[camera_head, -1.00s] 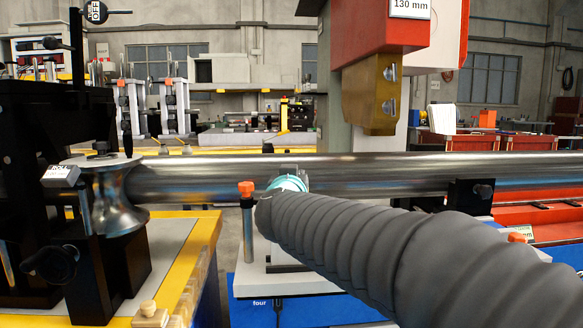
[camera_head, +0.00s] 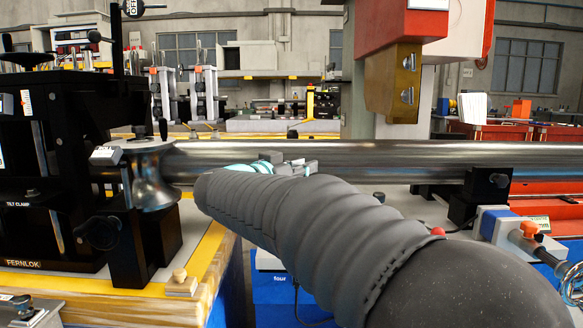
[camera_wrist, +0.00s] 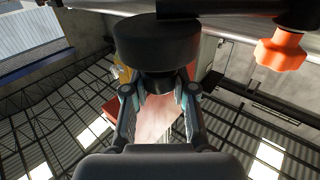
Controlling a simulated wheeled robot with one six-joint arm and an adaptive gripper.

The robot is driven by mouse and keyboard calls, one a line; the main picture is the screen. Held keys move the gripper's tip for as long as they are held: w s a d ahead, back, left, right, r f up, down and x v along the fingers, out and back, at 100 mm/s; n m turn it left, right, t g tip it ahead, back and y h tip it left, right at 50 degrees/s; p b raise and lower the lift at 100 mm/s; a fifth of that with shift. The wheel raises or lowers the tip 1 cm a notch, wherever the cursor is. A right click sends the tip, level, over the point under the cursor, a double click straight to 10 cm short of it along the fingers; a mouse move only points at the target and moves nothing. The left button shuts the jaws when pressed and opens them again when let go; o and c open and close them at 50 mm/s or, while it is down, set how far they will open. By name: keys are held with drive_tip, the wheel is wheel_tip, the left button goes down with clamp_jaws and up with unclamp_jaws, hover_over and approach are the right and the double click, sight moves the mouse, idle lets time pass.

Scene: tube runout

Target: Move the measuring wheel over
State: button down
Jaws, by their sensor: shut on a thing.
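A steel tube (camera_head: 400,158) runs across the head view, with a spool-shaped roller (camera_head: 153,178) under its left part. In the wrist view, my gripper (camera_wrist: 160,88) has both fingers closed on the narrower lower part of a black round body (camera_wrist: 155,48), which appears to be the measuring wheel. The tube's underside shows just above it in the wrist view; I cannot tell whether they touch. In the head view, my grey-sleeved arm hides most of the gripper and the wheel. Only teal and grey parts (camera_head: 258,165) show, beside the tube.
A black clamp stand (camera_head: 55,150) stands at the left. A red and ochre head (camera_head: 392,82) hangs above the tube. A black tube support (camera_head: 488,188) stands at the right. An orange knob (camera_wrist: 281,48) is close to the wheel's right in the wrist view.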

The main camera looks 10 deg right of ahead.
drive_tip(key=shift+r, duration=0.15)
drive_tip(key=c, duration=0.9)
unclamp_jaws()
drive_tip(key=shift+a, duration=0.1)
drive_tip(key=v, duration=1.2)
